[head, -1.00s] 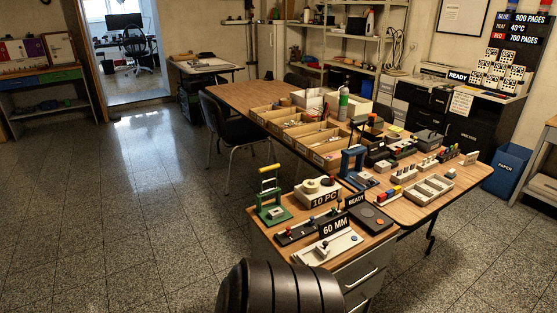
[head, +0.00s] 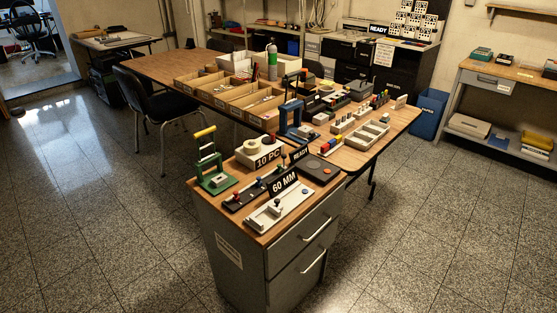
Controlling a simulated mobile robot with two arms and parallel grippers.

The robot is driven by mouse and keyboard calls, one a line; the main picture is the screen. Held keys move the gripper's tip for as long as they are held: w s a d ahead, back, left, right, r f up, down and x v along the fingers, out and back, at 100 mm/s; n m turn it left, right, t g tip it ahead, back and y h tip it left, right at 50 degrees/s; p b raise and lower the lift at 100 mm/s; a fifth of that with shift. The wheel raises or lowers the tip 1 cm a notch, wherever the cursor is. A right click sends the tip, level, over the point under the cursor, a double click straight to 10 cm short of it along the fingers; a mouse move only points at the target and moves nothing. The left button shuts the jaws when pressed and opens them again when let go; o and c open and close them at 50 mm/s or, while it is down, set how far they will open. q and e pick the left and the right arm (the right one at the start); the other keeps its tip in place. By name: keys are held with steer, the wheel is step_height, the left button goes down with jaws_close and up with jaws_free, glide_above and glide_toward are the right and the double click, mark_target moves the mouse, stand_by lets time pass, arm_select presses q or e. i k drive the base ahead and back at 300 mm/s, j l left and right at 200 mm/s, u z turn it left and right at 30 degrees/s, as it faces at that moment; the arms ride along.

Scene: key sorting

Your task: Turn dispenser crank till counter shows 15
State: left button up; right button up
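A pale dispenser-like unit (head: 246,156) with a round roll (head: 251,143) on top stands on the cabinet top in the head view. A black display (head: 268,162) at its front reads "10 PC". A crank cannot be made out clearly on it. Neither of my grippers is in view.
A green press with a yellow handle (head: 205,132) stands left of the unit. In front are a "60 MM" display (head: 284,183) and a pale fixture (head: 279,208). A blue press (head: 291,122) stands behind on the long table. A chair (head: 141,95) stands left; the foreground floor is open.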

mark_target(270, 140)
steer(key=u, duration=0.1)
steer(key=i+l+u, duration=0.1)
steer(key=i+l, duration=0.5)
steer(key=l, duration=0.2)
steer(key=i+l+u, duration=0.15)
steer(key=i+l, duration=0.15)
steer(key=l, duration=0.15)
